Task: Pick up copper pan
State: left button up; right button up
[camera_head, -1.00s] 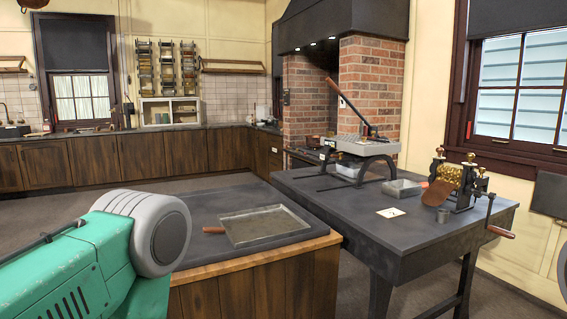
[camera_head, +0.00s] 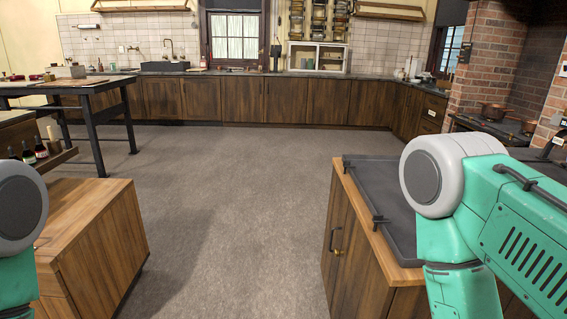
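A copper pan (camera_head: 494,110) sits on the dark stove (camera_head: 468,121) at the right, in the brick alcove. A second, smaller copper piece (camera_head: 530,127) shows beside it, partly cut off by the dark shapes nearby. Both are small and far off. My two green and grey arms show at the left edge and the right side of the head view. Neither gripper is in the picture, so I cannot see their fingers.
A wooden cabinet with a dark top (camera_head: 360,190) stands close at right, partly behind my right arm. Another wooden cabinet (camera_head: 100,235) stands close at left. Grey floor (camera_head: 235,180) between them is clear up to the back counter (camera_head: 245,98). A dark-legged table (camera_head: 75,90) stands at left.

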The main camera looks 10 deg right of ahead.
aim_at(530, 126)
jog(key=i+j, duration=0.2)
jog(key=i, duration=0.2)
jog(key=i+j+u, duration=0.15)
jog(key=i+j, duration=0.25)
jog(key=i, duration=0.35)
jog(key=i+j+z, duration=0.1)
jog(key=i+z, duration=0.3)
jog(key=i, duration=1.55)
jog(key=i+z, duration=0.15)
jog(key=i, duration=0.35)
jog(key=i+z, duration=0.15)
jog(key=i, duration=0.3)
jog(key=i+j+z, duration=0.2)
jog(key=i, duration=0.25)
jog(key=i+j+z, duration=0.15)
jog(key=i, duration=0.35)
jog(key=i+l+z, duration=0.2)
jog(key=i+z, duration=0.2)
jog(key=i+l+z, duration=0.15)
jog(key=i+z, duration=0.65)
jog(key=i+j+z, duration=0.15)
jog(key=i+z, duration=0.5)
jog(key=i, duration=0.3)
jog(key=i+j+z, duration=0.25)
jog(key=i, duration=0.3)
jog(key=i+j+z, duration=0.25)
jog(key=i, duration=0.3)
